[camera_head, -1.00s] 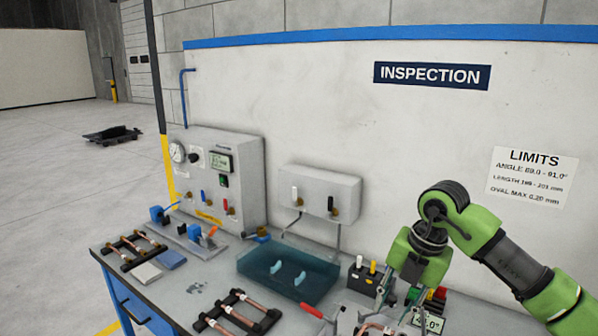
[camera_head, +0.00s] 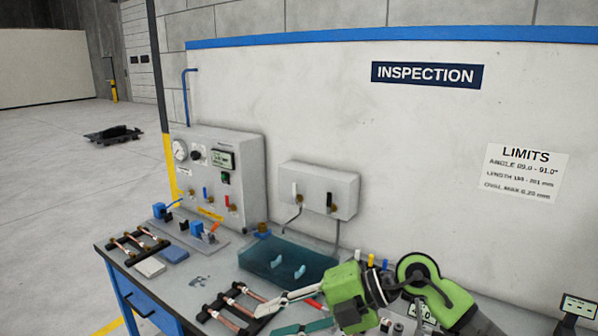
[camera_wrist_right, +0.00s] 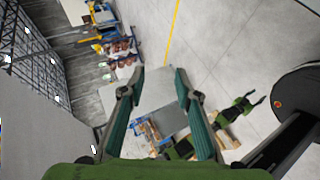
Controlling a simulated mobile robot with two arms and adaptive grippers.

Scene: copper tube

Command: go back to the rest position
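My right arm comes in from the right in the head view. Its gripper (camera_head: 268,321) points left over the front of the bench, its fingers spread apart. In the right wrist view the two teal fingers (camera_wrist_right: 156,78) are wide apart with nothing held between them. My left gripper does not show in the head view.
On the bench are a blue-tinted tray (camera_head: 262,262), a rack with copper tubes (camera_head: 240,309), another rack (camera_head: 133,247) at left and a grey gauge box (camera_head: 238,165). A valve box (camera_head: 318,187) is on the wall. Open floor (camera_head: 50,190) lies left.

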